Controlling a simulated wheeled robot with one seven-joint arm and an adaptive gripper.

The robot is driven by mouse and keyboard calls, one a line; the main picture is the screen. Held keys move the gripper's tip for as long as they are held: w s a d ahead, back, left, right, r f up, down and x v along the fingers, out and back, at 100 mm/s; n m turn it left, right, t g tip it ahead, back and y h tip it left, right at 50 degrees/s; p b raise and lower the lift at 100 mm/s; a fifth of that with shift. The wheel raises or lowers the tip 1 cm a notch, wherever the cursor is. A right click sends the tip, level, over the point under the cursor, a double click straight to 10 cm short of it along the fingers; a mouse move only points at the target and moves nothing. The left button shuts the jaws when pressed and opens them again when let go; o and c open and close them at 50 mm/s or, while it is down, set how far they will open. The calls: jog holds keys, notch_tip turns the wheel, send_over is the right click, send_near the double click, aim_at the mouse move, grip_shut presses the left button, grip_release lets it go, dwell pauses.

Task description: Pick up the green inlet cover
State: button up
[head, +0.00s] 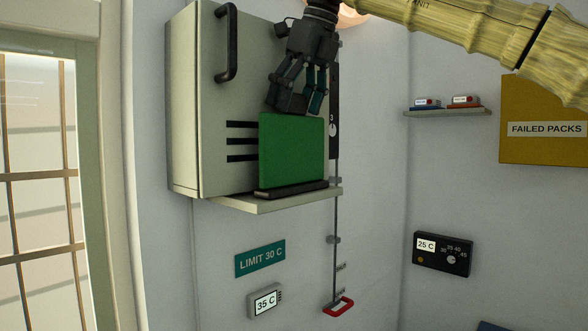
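The green inlet cover (292,152) is a flat square panel. It stands upright in a black rail (291,190) on a small pale shelf (285,203) at the front of a cabinet. My gripper (298,103) points down from above, right at the cover's top edge. Its two dark fingers look spread apart, one nearer the camera than the other, so it appears open. The fingertips overlap the top edge in the picture; I cannot tell whether they touch the cover or have it between them.
The pale cabinet (212,80) has a black handle (228,44) and dark slots (241,141) left of the cover. A rod with a red pull handle (339,306) hangs on the right.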

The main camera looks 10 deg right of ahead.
grip_shut()
jog(key=shift+r, duration=0.1)
